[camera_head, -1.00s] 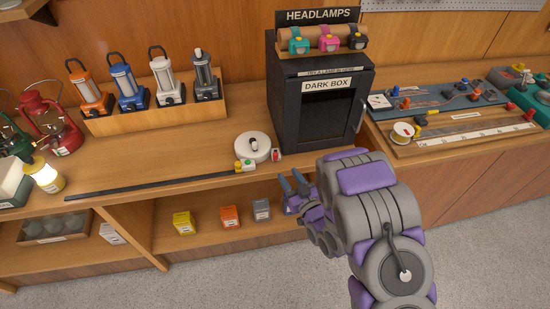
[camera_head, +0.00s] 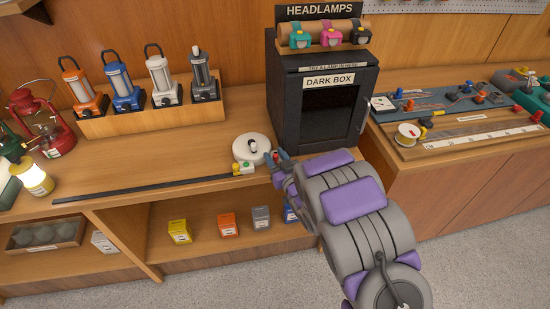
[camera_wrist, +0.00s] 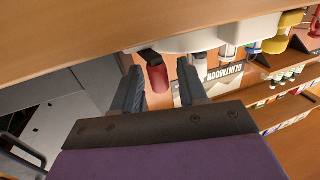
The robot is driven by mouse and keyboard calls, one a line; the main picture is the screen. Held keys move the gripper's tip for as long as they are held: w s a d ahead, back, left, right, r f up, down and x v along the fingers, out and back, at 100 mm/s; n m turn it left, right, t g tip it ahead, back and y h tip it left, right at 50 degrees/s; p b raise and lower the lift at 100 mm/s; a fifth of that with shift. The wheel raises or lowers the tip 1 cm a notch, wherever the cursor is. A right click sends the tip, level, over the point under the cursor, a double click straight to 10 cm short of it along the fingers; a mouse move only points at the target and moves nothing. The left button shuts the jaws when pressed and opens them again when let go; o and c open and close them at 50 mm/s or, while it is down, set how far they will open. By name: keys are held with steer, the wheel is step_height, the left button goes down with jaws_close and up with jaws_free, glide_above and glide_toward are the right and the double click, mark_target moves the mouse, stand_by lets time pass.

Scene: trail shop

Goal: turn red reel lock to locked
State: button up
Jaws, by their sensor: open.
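The small red reel lock (camera_head: 276,156) stands at the right side of the round white reel (camera_head: 252,147) on the wooden counter. My gripper (camera_head: 275,160) is at the counter's front edge, with its fingertips close around the lock and partly hiding it. In the wrist view the red lock (camera_wrist: 157,77) shows between the two open fingers (camera_wrist: 160,88), nearer the left one. I cannot tell whether either finger touches it. A dark piece joins the lock at its upper left. The lock's set position cannot be read.
A yellow-and-white block (camera_head: 243,167) and a long black strip (camera_head: 150,187) lie left of the lock. The black dark box (camera_head: 318,90) stands close behind on the right. A lantern rack (camera_head: 150,121) is at the back left. Small boxes sit on the shelf below.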

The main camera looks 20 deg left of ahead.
steer(key=shift+w+a, duration=0.1)
steer(key=shift+a, duration=0.05)
jaws_close()
stand_by(0.4)
